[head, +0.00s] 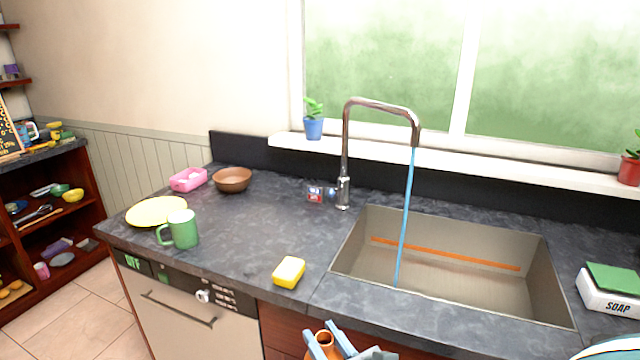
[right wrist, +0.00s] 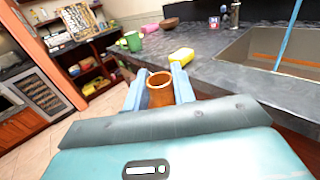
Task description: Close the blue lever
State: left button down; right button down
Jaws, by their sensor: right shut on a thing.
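A tall metal faucet (head: 345,150) stands behind the sink (head: 545,265), and a thin blue stream of water (head: 407,215) runs from its spout into the basin. At the faucet's base is a small part with red and blue marks (head: 318,194); it also shows in the right wrist view (right wrist: 214,22). I cannot make out a separate blue lever there or how it is turned. My right gripper (head: 332,343) is low in front of the counter edge, well short of the faucet. It is shut on an orange-brown jar (right wrist: 160,90), held upright between its fingers. My left gripper is not in view.
A yellow sponge (head: 289,272) lies near the counter's front edge. A green mug (head: 180,229), yellow plate (head: 150,212), brown bowl (head: 232,180) and pink container (head: 188,179) stand at left. A soap box (head: 610,297) is right of the sink. The middle counter is clear.

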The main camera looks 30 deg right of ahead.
aim_at(331, 192)
jog(key=i+j+z, duration=0.1)
jog(key=z, duration=0.3)
jog(key=j+z, duration=0.4)
jog(key=i+l, duration=0.05)
jog(key=l, duration=0.05)
